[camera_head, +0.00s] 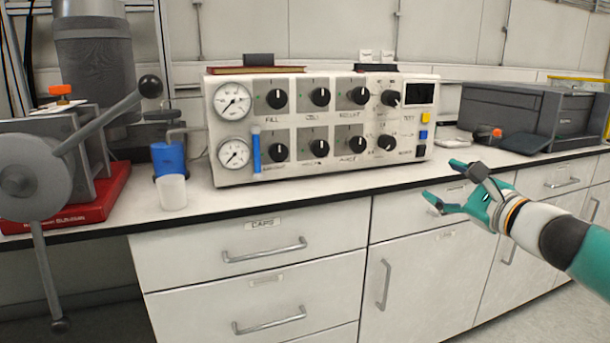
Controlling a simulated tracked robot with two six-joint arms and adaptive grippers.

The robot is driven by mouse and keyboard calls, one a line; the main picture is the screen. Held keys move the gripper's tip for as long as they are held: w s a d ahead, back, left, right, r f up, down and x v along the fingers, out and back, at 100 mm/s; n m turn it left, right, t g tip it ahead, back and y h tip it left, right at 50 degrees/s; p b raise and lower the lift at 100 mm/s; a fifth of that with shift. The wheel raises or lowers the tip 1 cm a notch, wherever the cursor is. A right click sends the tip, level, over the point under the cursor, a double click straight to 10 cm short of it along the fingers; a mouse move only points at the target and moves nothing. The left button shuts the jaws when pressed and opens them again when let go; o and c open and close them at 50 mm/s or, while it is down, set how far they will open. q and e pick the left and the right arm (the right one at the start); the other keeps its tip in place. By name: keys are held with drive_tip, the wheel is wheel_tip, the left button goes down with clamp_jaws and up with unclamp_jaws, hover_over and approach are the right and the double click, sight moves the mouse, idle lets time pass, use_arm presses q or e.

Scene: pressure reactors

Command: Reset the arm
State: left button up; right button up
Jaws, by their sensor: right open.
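My right gripper (445,187) comes in from the right on a teal, white and dark grey arm (545,228). Its teal fingers are spread apart and empty, pointing left. It shows in front of the counter's front edge and the drawers on the right, apart from the control panel. My left gripper and left arm are not in view.
A white control panel (310,112) with dials and knobs stands on the counter (300,198). At left are a grey machine with a lever (108,118), a blue container (168,158) and a white cup (172,192). A dark grey box (510,112) stands at right. Drawers (250,245) lie below.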

drive_tip(key=w+a+f+m+g, duration=0.2)
drive_tip(key=a+f, duration=0.1)
drive_tip(key=f, duration=0.9)
drive_tip(key=w+a+f+m+g, duration=0.1)
drive_tip(key=w+a+f+g, duration=0.1)
drive_tip(key=f, duration=0.9)
drive_tip(key=s+a+f+m+g, duration=0.2)
drive_tip(key=s+f+m, duration=0.15)
drive_tip(key=f, duration=0.45)
drive_tip(key=s+a+f+m+g, duration=0.1)
drive_tip(key=s+a+f+m, duration=0.15)
drive_tip(key=f+m, duration=0.4)
drive_tip(key=s+a+f+m+g, duration=0.2)
drive_tip(key=s+f, duration=0.1)
drive_tip(key=f, duration=0.6)
drive_tip(key=s+a+f+m+g, duration=0.3)
drive_tip(key=s+f+m+g, duration=0.1)
drive_tip(key=s+f+m, duration=0.9)
drive_tip(key=s+f+m+g+h, duration=0.2)
drive_tip(key=s+f+m+g, duration=0.1)
drive_tip(key=s+m, duration=1.65)
drive_tip(key=w+r+m+p, duration=0.2)
drive_tip(key=r+p, duration=1.5)
drive_tip(key=w+r+m+p, duration=0.1)
drive_tip(key=r+p, duration=1.6)
drive_tip(key=shift+w+d+m, duration=0.35)
drive_tip(key=shift+w+d, duration=0.05)
